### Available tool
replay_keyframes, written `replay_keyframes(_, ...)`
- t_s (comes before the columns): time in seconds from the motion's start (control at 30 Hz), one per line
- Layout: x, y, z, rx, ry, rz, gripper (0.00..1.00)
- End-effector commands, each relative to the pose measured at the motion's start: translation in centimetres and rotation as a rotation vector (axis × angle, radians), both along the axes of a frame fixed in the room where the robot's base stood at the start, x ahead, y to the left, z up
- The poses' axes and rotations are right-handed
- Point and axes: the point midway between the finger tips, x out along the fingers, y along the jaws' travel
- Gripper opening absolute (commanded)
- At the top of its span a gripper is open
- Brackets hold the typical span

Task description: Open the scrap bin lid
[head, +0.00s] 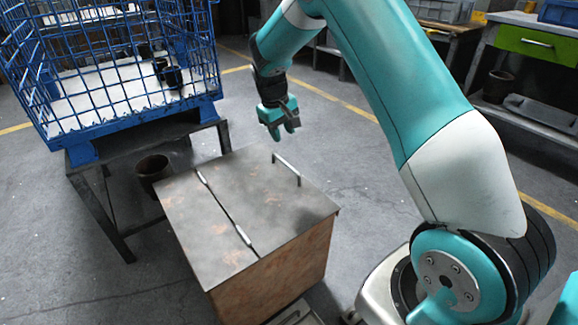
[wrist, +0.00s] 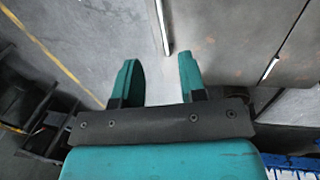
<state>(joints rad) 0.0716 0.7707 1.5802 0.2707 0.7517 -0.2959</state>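The scrap bin (head: 275,275) is a rusty brown box standing on the floor in the head view. Its grey metal lid (head: 265,210) lies flat and closed on top, with a hinge seam across it. A bar handle (head: 286,169) stands up near the lid's far right edge. My gripper (head: 284,134) hangs above and beyond the handle, pointing down, apart from it. In the wrist view the two teal fingers (wrist: 160,68) are spread with nothing between them. The handle (wrist: 161,25) shows ahead of the fingertips, and the lid (wrist: 220,35) lies to its right.
A blue wire cage (head: 110,65) with dark parts inside stands on a dark metal stand (head: 105,190) left of the bin. A brown pot (head: 153,170) sits beneath it. A workbench with a green drawer (head: 537,43) is at the far right. The floor beyond the bin is clear.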

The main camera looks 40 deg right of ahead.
Motion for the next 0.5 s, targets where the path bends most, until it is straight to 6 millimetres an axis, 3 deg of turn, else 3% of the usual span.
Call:
replay_keyframes(0.03,-0.1,-0.3,-1.7,0.001,0.003,-0.001,0.38)
replay_keyframes(0.2,0.0,-1.0,-5.6,0.002,0.002,0.0,0.38)
replay_keyframes(0.5,0.0,-2.1,-11.1,0.001,0.0,0.001,0.38)
